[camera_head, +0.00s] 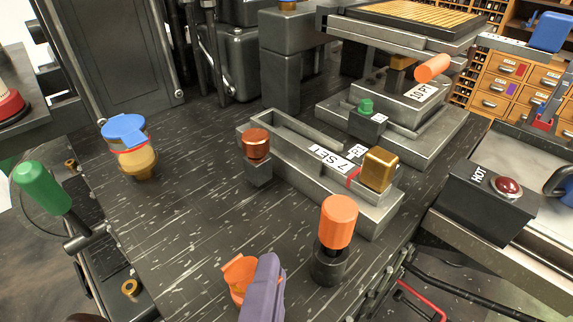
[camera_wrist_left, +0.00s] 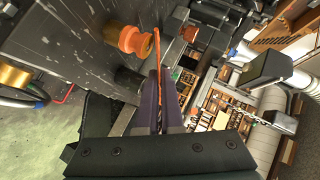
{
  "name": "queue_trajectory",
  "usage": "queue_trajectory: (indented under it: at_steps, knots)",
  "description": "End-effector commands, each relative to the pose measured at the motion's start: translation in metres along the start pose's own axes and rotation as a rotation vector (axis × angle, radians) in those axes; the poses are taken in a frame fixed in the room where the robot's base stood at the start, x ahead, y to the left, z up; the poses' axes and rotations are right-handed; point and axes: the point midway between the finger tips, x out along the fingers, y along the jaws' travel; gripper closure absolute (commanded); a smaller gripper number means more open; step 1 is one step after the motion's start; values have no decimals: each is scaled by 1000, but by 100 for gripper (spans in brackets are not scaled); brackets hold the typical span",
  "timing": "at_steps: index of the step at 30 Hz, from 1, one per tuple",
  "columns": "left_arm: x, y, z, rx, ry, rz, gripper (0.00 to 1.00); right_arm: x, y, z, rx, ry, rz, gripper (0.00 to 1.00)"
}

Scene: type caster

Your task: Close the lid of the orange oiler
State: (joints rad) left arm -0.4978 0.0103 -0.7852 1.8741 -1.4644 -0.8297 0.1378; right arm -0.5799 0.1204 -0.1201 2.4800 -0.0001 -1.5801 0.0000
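The orange oiler (camera_head: 238,272) stands near the front edge of the dark bench, partly hidden by my left gripper. In the left wrist view, its orange top and amber body (camera_wrist_left: 133,40) lie just left of the fingertips. A thin orange strip, perhaps the raised lid edge-on, shows at the fingertips, but I cannot tell for sure. My left gripper (camera_head: 267,262) has purple fingers close beside the oiler's right side. In the wrist view the fingers (camera_wrist_left: 160,75) look together, and I see nothing clearly held. My right gripper is not in view.
A blue-lidded oiler (camera_head: 125,135) stands at the back left. An orange-knobbed post (camera_head: 339,222) stands right of the gripper. A grey fixture with a copper knob (camera_head: 256,143) and gold block (camera_head: 379,170) lies behind. The bench between is clear.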

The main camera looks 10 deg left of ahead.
Motion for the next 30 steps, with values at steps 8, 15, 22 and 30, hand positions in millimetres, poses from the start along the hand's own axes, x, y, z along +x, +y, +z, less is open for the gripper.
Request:
queue_trajectory:
  at_steps: [8, 15, 22, 30]
  knots:
    - [5, 26, 5, 176, 4, -175, 100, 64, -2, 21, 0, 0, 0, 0]
    - [7, 32, 6, 295, 4, -293, 100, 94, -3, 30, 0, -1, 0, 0]
    - [7, 34, 7, 363, 3, -361, 100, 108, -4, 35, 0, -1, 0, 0]
    - [7, 34, 7, 392, 2, -388, 100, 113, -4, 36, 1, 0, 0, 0]
